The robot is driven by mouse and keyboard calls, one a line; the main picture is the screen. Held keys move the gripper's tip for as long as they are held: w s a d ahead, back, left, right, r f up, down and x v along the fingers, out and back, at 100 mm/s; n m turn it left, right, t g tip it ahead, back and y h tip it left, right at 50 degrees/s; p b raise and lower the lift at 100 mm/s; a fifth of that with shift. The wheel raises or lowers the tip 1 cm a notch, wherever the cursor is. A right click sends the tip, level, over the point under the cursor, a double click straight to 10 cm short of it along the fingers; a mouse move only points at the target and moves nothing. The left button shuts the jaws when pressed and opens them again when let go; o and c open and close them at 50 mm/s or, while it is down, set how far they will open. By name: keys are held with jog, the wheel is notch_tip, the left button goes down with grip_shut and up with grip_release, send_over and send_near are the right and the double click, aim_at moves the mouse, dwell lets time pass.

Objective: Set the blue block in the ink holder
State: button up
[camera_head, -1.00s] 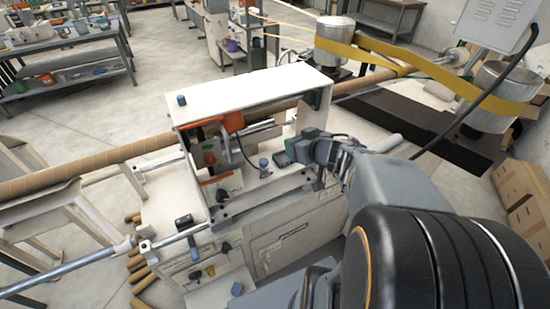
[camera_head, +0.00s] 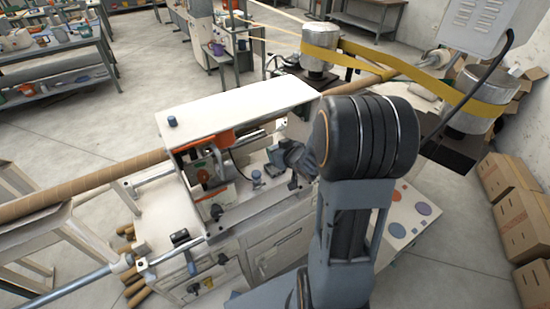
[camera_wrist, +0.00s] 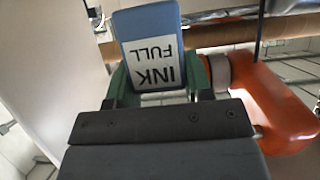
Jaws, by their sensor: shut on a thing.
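The blue block (camera_wrist: 148,22) fills the upper middle of the wrist view, with a white label reading "INK FULL" upside down. My gripper (camera_wrist: 155,97) is shut on it, its dark body below the block. Green parts flank the block's lower sides; I cannot tell whether they are finger pads or part of a holder. In the head view my gripper (camera_head: 277,164) is small, inside the open front of the white winder machine (camera_head: 240,105), and the block cannot be made out there. I cannot clearly identify the ink holder.
An orange rounded part (camera_wrist: 275,105) is close right of the block, and a brown tube (camera_wrist: 235,33) crosses behind. A pale panel (camera_wrist: 45,70) is close on the left. The machine's white top cover overhangs the bay. Cardboard boxes (camera_head: 512,195) stand at the right.

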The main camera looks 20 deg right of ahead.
jog(key=shift+w+f, duration=1.15)
jog(key=shift+f, duration=0.25)
notch_tip(320, 180, down, 2)
jog(key=shift+w+f+p, duration=0.1)
jog(key=shift+p, duration=0.2)
jog(key=shift+s+a+f, duration=0.1)
jog(key=shift+s+f, duration=0.2)
jog(key=shift+f, duration=0.3)
grip_shut()
jog(key=o, duration=0.5)
grip_release()
jog(key=o, duration=0.3)
jog(key=shift+w, duration=0.25)
jog(key=shift+o, duration=0.8)
jog(key=shift+r, duration=0.15)
